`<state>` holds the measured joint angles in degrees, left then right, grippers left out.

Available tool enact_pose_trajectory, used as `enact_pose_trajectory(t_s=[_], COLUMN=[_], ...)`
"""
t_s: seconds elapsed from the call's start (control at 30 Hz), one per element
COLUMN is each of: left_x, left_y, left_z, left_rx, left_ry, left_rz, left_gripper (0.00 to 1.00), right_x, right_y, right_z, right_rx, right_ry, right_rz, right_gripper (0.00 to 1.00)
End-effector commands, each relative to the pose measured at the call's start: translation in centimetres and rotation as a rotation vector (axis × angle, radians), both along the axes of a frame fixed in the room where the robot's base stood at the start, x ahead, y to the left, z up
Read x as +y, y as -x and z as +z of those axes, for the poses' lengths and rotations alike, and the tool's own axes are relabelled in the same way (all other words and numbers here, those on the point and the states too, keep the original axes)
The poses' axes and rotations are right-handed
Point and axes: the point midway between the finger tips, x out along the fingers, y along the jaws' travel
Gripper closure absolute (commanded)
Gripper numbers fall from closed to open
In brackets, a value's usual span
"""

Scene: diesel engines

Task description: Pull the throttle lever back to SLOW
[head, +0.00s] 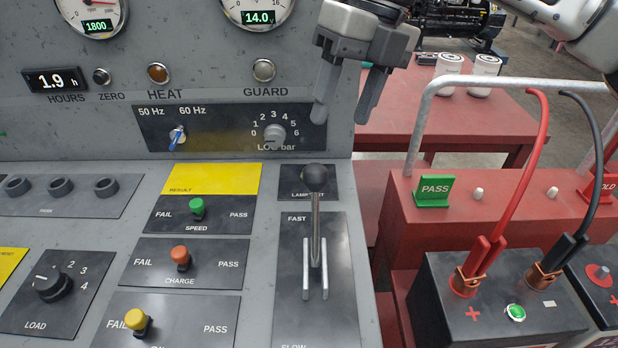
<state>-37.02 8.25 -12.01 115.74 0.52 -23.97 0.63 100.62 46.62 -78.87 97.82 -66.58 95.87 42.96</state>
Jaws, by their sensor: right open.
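The throttle lever (316,215) stands on a dark plate (283,285) on the grey console. It has a round black knob (315,176) on a metal rod and rises between two metal guide rails. The plate reads FAST at its far end, and SLOW is partly cut off at the bottom edge. The knob is at the FAST end and covers part of a label behind it. My right gripper (343,112) is open and empty, above and slightly right of the knob, with its fingers pointing down. It is apart from the lever. My left gripper is not in view.
Left of the lever are green (197,207), orange (181,257) and yellow (137,321) toggles. A LOP bar dial (273,134) is on the upright panel near my right gripper. On the right are a battery (500,300) with cables, a metal rail (505,81) and a red table (450,110).

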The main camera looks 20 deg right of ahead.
Motion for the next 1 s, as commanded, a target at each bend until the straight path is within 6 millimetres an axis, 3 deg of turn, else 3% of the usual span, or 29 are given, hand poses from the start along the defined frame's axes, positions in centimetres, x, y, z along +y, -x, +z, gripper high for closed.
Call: enact_pose_trajectory(t_s=[0.2,0.6,0.8,1.0], left_x=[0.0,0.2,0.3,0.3], left_y=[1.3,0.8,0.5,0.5], left_z=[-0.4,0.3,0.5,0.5], left_rx=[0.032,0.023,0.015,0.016], left_ry=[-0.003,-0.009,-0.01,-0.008], left_rz=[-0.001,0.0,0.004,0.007], left_gripper=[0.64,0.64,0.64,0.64], right_x=[1.3,3.7,4.1,4.2], right_y=[0.5,1.0,1.0,1.0], right_z=[-4.3,-11.7,-13.3,-13.7], right_rx=[0.007,0.005,0.002,0.001], right_ry=[0.001,-0.001,-0.002,-0.001], right_rz=[0.002,0.002,0.001,0.001], right_gripper=[0.48,0.48,0.48,0.48])
